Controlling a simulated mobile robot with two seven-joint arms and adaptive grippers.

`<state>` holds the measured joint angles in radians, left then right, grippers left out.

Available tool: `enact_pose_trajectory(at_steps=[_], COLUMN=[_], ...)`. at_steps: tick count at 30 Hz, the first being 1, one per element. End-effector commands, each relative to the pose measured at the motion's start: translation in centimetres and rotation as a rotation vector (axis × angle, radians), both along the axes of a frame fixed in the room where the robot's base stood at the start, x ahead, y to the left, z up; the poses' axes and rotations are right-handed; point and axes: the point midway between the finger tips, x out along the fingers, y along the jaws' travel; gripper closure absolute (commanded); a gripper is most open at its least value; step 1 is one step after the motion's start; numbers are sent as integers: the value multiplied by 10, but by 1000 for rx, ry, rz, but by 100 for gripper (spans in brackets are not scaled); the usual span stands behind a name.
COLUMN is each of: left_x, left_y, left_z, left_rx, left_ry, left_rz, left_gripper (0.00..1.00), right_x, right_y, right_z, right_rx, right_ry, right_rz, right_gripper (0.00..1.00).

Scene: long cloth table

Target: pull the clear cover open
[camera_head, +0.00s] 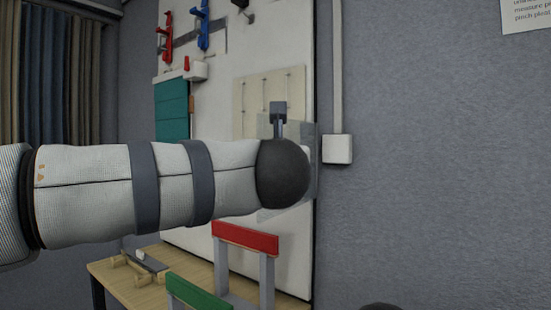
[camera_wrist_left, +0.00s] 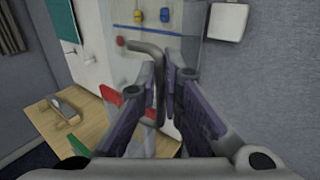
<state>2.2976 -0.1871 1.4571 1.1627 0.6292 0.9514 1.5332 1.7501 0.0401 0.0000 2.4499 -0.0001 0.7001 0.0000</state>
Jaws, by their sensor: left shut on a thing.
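The clear cover (camera_head: 306,142) is a see-through panel at the right edge of the white board, mostly behind my left arm in the head view. It also shows in the left wrist view (camera_wrist_left: 186,52), with red, yellow and blue knobs seen near or through it. A grey bent handle (camera_wrist_left: 143,46) stands in front of the cover. My left gripper (camera_wrist_left: 166,78) is shut on this handle, with a finger on each side. In the head view the left gripper is hidden behind my arm. I cannot tell how far the cover stands open. My right gripper is not in view.
The white board (camera_head: 290,250) carries red and blue clamps (camera_head: 203,25) higher up. A white wall box (camera_head: 337,149) is to the right. Below are a wooden table (camera_head: 112,272), a red-topped stand (camera_head: 245,237) and a green-topped one (camera_head: 187,291).

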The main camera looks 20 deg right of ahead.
Motion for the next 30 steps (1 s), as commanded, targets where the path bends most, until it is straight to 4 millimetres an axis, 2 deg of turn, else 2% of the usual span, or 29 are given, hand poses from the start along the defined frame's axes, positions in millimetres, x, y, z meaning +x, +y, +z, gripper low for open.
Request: enact_pose_trajectory(at_steps=[1, 6, 9, 10, 20, 23, 30], left_x=[0, 0, 0, 0, -4, -18, -77], left_y=[2, 2, 2, 2, 2, 7, 31], left_z=[7, 7, 7, 6, 3, 3, 4], left_rx=[-2, -3, -2, -2, -1, 0, -1], left_ry=[-14, -15, -14, -13, -6, -5, -9], left_rz=[2, 2, 1, 1, 0, -3, -3], left_gripper=[100, 100, 75, 72, 72, 72, 72], right_x=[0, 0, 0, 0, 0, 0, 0], right_y=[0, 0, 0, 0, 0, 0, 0], right_z=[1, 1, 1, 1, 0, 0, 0], right_rx=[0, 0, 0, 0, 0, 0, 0], right_ry=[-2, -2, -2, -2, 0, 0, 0], right_rz=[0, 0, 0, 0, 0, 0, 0], right_gripper=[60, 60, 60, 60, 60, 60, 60])
